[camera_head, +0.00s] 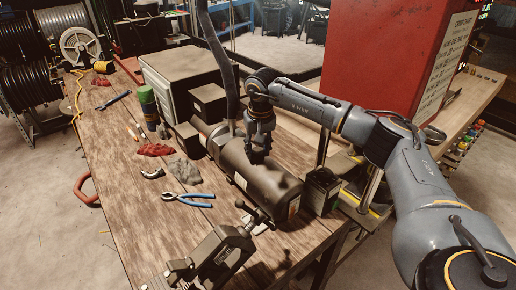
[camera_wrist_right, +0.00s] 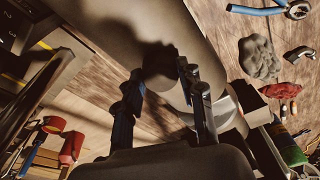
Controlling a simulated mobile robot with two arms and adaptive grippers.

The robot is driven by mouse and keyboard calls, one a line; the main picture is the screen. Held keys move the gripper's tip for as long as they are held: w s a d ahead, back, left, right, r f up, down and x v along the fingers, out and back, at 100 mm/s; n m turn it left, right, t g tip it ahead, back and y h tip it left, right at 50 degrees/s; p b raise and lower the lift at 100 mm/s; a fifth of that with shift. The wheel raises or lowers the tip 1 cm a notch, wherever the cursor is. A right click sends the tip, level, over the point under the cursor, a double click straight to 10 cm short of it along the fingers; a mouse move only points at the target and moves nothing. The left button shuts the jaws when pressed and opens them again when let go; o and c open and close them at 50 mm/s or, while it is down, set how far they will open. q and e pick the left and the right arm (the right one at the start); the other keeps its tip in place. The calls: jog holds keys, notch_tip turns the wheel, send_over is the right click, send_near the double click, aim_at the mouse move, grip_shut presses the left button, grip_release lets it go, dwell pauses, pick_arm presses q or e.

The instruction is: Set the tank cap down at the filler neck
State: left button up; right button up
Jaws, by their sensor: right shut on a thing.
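The tank (camera_head: 268,185) is a dark grey-brown cylinder lying on its side on the wooden bench. My right gripper (camera_head: 258,154) points down at the top of the tank, about mid-length. In the right wrist view my right gripper (camera_wrist_right: 160,74) is shut on a dark round thing, the tank cap (camera_wrist_right: 159,60), held between its fingertips close over the tank (camera_wrist_right: 110,22). I cannot tell whether the cap touches the tank. The filler neck is not visible, and may be hidden behind the gripper and cap. My left gripper is not in view.
A vise (camera_head: 222,256) stands at the bench's near end. Blue-handled pliers (camera_head: 188,199), rags (camera_head: 184,171) and a green can (camera_head: 147,102) lie or stand left of the tank. A dark box (camera_head: 320,190) stands right of it. A large grey box (camera_head: 180,75) is behind.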

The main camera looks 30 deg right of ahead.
jog(key=o, duration=1.1)
notch_tip(320, 180, up, 12)
jog(key=s, duration=0.1)
jog(key=shift+s+a, duration=0.3)
jog(key=shift+s, duration=0.1)
